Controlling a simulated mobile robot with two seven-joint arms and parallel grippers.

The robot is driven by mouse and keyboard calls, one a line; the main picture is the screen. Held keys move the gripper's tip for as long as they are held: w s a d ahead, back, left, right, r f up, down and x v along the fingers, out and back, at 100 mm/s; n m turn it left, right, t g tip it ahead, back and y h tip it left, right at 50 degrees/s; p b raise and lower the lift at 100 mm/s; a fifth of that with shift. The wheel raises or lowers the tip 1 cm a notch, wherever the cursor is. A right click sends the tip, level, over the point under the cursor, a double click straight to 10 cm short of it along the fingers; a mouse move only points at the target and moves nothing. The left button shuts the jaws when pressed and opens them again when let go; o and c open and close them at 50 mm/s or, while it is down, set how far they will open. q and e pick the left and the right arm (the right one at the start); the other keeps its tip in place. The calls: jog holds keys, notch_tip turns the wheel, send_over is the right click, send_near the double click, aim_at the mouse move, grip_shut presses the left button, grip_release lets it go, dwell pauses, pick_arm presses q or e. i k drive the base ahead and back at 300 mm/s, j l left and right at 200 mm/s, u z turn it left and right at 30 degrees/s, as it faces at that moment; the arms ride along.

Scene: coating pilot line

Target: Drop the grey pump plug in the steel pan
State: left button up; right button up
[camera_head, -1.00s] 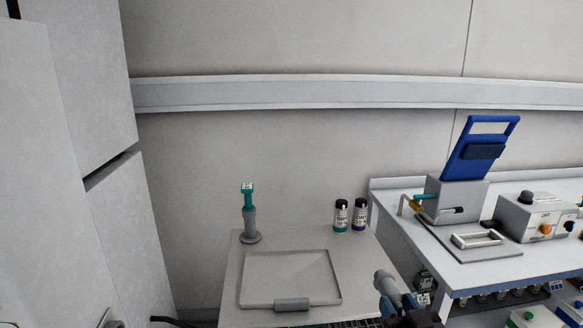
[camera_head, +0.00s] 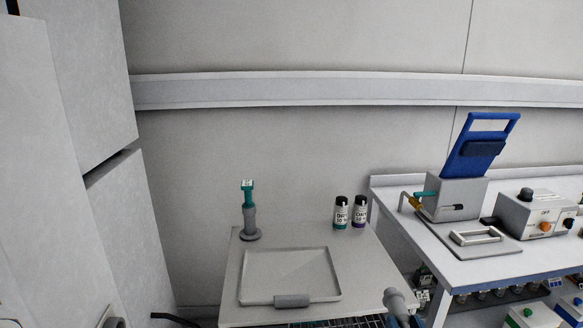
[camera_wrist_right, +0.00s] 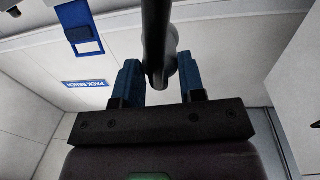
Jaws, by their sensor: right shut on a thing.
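The steel pan (camera_head: 290,262) is a shallow, empty tray on the small grey table, with a grey handle at its front edge. My right gripper (camera_head: 404,320) is at the bottom of the head view, to the right of the pan and apart from it. It is shut on a grey rounded piece (camera_head: 394,298), which looks like the grey pump plug. In the right wrist view, the blue fingers (camera_wrist_right: 160,82) close around the plug (camera_wrist_right: 172,62), with a dark rod-like part in front of it. My left gripper is not in view.
A grey stand with a teal top (camera_head: 249,215) stands behind the pan. Two dark-capped bottles (camera_head: 350,212) stand at the table's back right. A white bench (camera_head: 480,262) on the right carries a blue-lidded device (camera_head: 462,185) and a control box (camera_head: 535,213).

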aim_at(287, 282)
jog(key=i+l, duration=0.35)
jog(key=l+u, duration=0.1)
jog(key=u, duration=1.15)
jog(key=i+l, duration=0.05)
